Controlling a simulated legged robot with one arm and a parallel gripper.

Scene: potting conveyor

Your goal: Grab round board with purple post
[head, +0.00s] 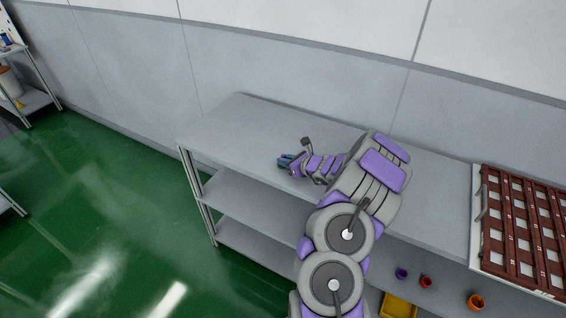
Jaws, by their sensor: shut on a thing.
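My gripper (291,165) is over the grey top of a shelf unit, at the end of my purple and grey arm. It is shut on a small dark teal thing (284,161) at its tips. The thing is too small and too covered by the gripper to tell its shape. I cannot make out a round board with a purple post anywhere in this view.
The shelf unit's top (240,120) is bare left of my gripper, against the grey wall. A brown-red slotted tray (525,225) lies at the right. Lower down are a purple pot (401,273), a red pot (425,282), an orange pot (475,302) and a yellow bin (398,306). Green floor lies left.

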